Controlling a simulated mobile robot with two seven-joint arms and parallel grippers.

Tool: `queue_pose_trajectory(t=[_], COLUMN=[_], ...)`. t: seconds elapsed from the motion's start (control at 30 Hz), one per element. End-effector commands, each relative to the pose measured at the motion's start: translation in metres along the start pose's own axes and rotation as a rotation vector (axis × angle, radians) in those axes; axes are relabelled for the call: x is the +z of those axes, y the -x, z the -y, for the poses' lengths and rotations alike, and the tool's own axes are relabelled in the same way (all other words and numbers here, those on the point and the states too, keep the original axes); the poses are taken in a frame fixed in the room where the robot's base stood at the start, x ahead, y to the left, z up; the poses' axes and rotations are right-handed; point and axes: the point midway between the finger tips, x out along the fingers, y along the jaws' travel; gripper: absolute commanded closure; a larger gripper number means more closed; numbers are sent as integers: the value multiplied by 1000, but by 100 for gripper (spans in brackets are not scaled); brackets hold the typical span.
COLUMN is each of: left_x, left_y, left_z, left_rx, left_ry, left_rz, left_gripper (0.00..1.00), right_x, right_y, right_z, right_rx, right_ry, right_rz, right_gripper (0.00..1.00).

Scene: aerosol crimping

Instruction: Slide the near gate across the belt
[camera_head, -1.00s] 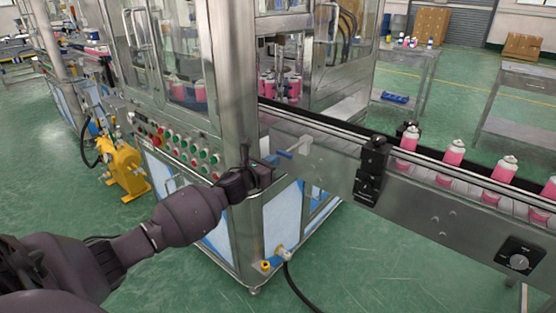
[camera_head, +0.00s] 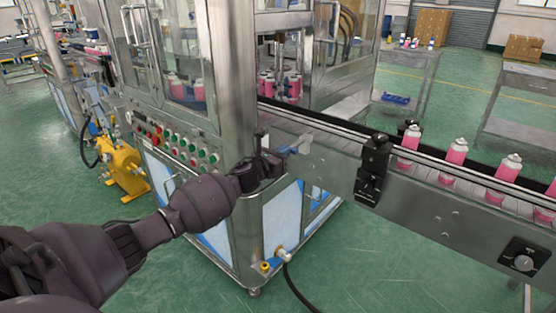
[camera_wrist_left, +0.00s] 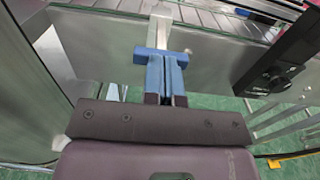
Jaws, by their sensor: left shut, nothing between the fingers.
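The near gate (camera_head: 303,146) is a small pale metal piece with a blue handle at the near side of the conveyor, close to the machine's corner. In the left wrist view its metal strip (camera_wrist_left: 160,28) reaches up towards the belt, and a blue crossbar (camera_wrist_left: 143,52) lies below it. My left gripper (camera_head: 278,160) is shut and empty beside the handle. In the left wrist view its two blue-tipped fingers (camera_wrist_left: 166,76) are together, with their tips right at the crossbar; whether they touch it I cannot tell. My right gripper is out of view.
The belt (camera_head: 320,127) runs right from the steel machine, with pink cans (camera_head: 456,151) behind a rail. A black bracket (camera_head: 373,170) stands on the conveyor side, right of the gate. A button panel (camera_head: 180,145) is on the machine. Green floor (camera_head: 390,270) is clear in front.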

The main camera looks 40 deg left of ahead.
Motion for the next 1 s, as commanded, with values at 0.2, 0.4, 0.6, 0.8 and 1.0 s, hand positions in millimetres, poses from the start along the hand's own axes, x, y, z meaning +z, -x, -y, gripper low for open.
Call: queue_pose_trajectory(t=[0.2,0.4,0.6,0.8,1.0], left_x=[-5,-1,2,4,5], left_y=[-30,-41,-42,-42,-40], left_z=[0,0,0,-1,-4], left_rx=[-1,0,2,3,2], left_ry=[-2,-1,-1,-1,-1], left_rz=[-4,-1,2,5,6], left_gripper=[100,100,100,100,100], right_x=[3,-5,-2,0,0], right_y=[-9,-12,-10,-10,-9], right_z=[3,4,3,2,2], right_rx=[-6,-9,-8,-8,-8], right_ry=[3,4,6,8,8], right_rz=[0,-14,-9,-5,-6], right_gripper=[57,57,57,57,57])
